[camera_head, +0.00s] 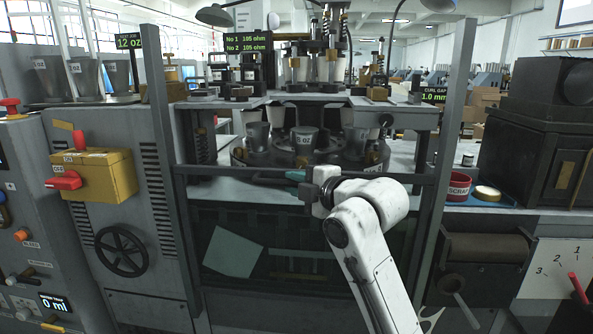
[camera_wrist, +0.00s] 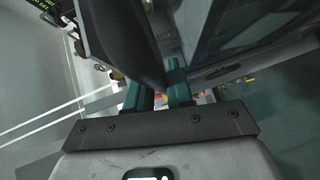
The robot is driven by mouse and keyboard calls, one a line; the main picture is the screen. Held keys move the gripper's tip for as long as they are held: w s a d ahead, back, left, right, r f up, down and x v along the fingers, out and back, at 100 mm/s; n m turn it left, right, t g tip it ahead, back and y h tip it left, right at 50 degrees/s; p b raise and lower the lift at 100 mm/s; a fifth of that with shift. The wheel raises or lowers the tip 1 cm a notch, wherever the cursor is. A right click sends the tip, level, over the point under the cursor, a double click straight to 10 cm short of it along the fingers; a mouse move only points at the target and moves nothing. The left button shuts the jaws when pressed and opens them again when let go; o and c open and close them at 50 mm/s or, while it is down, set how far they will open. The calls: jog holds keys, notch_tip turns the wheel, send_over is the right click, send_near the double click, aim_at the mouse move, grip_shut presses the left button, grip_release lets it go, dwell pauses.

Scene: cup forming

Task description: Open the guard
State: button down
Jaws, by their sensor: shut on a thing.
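The guard is a greenish clear panel (camera_head: 300,240) with a dark top rail (camera_head: 235,176) between two grey uprights. It hangs low across the front of the machine, and the opening above the rail, with the cups behind, is uncovered. My gripper (camera_head: 294,176) is at the middle of the rail, its teal fingers pointing left and partly hidden by my wrist. In the wrist view, my gripper (camera_wrist: 160,92) has its two teal fingers around a dark bar (camera_wrist: 122,40), which appears to be part of the guard. The exact contact is hidden.
A round table with grey cups (camera_head: 304,142) stands behind the rail. The uprights (camera_head: 168,120) and (camera_head: 448,120) bound the opening. A yellow box with a red handle (camera_head: 105,175) is at left. A red scrap cup (camera_head: 458,186) and a dark machine (camera_head: 535,130) are at right.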

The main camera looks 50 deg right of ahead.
notch_tip(320, 180, down, 8)
jog(key=b, duration=0.3)
jog(key=shift+r+b, duration=0.15)
jog(key=shift+b, duration=0.15)
jog(key=c, duration=1.1)
grip_release()
send_near(297, 214)
jog(key=s+a+r, duration=0.1)
jog(key=s, duration=0.1)
jog(key=s+a+r+p, duration=0.1)
jog(key=a, duration=0.1)
jog(key=shift+s+a+r, duration=0.15)
jog(key=shift+s+r, duration=0.2)
jog(key=shift+s, duration=0.05)
